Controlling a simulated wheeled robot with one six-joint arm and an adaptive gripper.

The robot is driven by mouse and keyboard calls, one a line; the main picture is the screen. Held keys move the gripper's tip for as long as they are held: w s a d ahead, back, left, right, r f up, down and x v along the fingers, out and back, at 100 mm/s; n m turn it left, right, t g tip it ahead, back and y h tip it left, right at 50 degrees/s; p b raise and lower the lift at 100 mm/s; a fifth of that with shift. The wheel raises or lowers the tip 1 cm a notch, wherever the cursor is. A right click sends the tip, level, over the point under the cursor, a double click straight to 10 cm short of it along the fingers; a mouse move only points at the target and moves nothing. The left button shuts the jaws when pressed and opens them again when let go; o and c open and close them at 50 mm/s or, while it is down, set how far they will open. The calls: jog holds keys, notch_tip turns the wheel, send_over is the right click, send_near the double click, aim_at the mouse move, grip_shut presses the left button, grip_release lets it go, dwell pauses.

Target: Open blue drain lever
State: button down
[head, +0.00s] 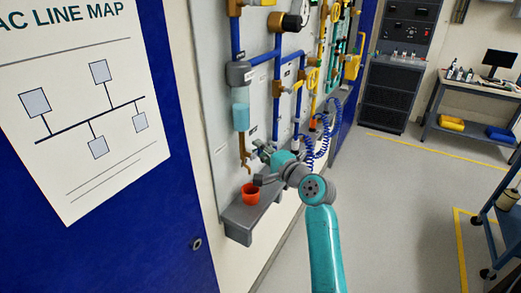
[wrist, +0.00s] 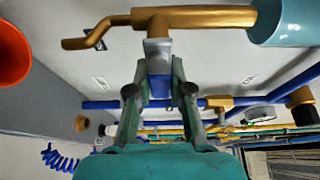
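The blue drain lever (wrist: 160,88) shows in the wrist view, under a grey valve stem on the brass drain pipe (wrist: 200,17). My gripper (wrist: 160,70) has one finger on each side of the lever. Both fingertips lie close against its sides with no clear gap, so it looks shut on it. In the head view, my gripper (head: 262,152) is at the wall panel beside the brass drain spout (head: 244,150), and the lever is hidden there. The spout hangs below a clear cylinder of pale blue liquid (head: 241,115).
An orange cup (head: 250,194) stands on a grey shelf (head: 239,220) below the spout. Coiled blue hoses (head: 320,145) and coloured pipes (head: 313,79) are to the right of my gripper. The floor (head: 390,220) right of my arm is open.

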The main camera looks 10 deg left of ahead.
jog(key=shift+f+m, duration=0.1)
jog(key=shift+m, duration=0.2)
jog(key=m, duration=0.1)
jog(key=f+m+g, duration=0.1)
jog(key=m+h, duration=0.1)
jog(key=shift+s+f+m, duration=0.15)
jog(key=shift+f+m, duration=0.1)
jog(key=shift+m, duration=0.15)
jog(key=shift+s+a+f+m+g, duration=0.25)
jog(key=shift+s+f+m+g, duration=0.3)
jog(key=shift+m+g, duration=0.75)
jog(key=shift+s+a+f+m+g, duration=0.25)
jog(key=shift+s+m+g, duration=0.5)
jog(key=shift+m, duration=1)
jog(key=shift+s+a+f+m+g, duration=0.2)
jog(key=shift+s+f+m+g, duration=0.3)
jog(key=shift+m+g, duration=0.85)
jog(key=shift+m, duration=0.3)
jog(key=c, duration=1)
grip_release()
jog(key=shift+c, duration=0.2)
